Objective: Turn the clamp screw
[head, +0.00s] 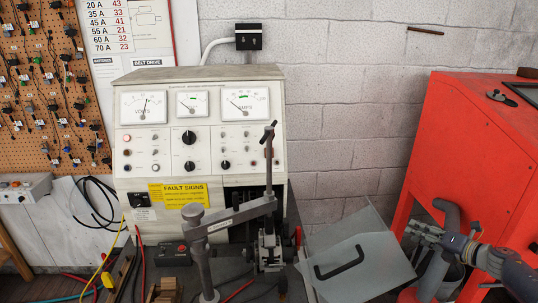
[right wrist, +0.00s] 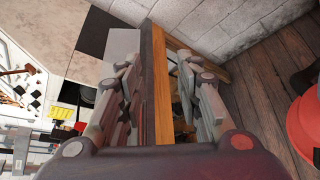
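The clamp screw (head: 268,165) stands upright in front of the test bench, a dark rod with a slanted cross handle at its top. It passes through the end of a grey clamp bar (head: 240,212), which runs left to a thick round post (head: 198,250). A dark mechanism (head: 268,248) sits below the screw. My right gripper (head: 413,231) is well to the right of the screw, in front of the red cabinet, touching nothing that I can make out. In the right wrist view its fingers (right wrist: 157,85) stand apart. My left gripper is not in view.
The bench panel (head: 225,181) with gauges and knobs stands behind the clamp. A tilted grey metal cover (head: 372,273) with a black handle lies between the clamp and my right gripper. The red cabinet (head: 470,130) is at right. Cables (head: 100,205) hang at left.

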